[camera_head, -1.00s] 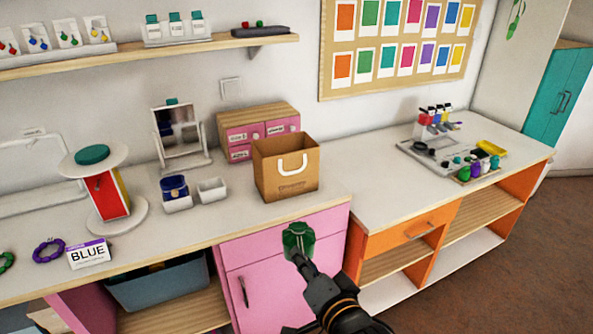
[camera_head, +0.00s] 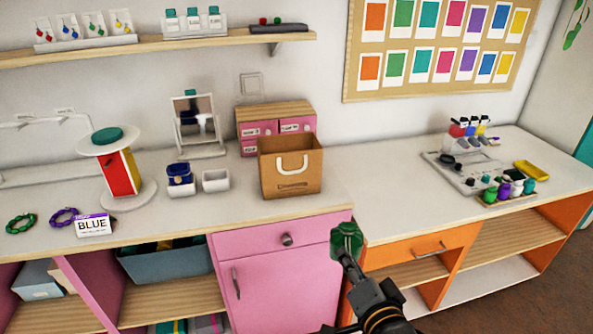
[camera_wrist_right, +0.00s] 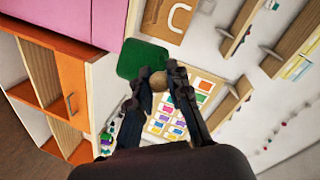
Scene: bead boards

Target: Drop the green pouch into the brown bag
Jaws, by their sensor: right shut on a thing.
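The green pouch (camera_head: 346,240) is held up in front of the counter's front edge by my right gripper (camera_head: 353,262), which is shut on it. In the right wrist view the pouch (camera_wrist_right: 143,59) sits at the fingertips of the right gripper (camera_wrist_right: 158,82). The brown bag (camera_head: 290,172) stands upright on the counter, with a white handle on its front and its top open. It is behind the pouch and to its left, apart from it. Part of the bag (camera_wrist_right: 166,18) shows at the top of the right wrist view. My left gripper is not in view.
Pink drawers (camera_head: 268,122) stand behind the bag. The counter between bag and tray is clear.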

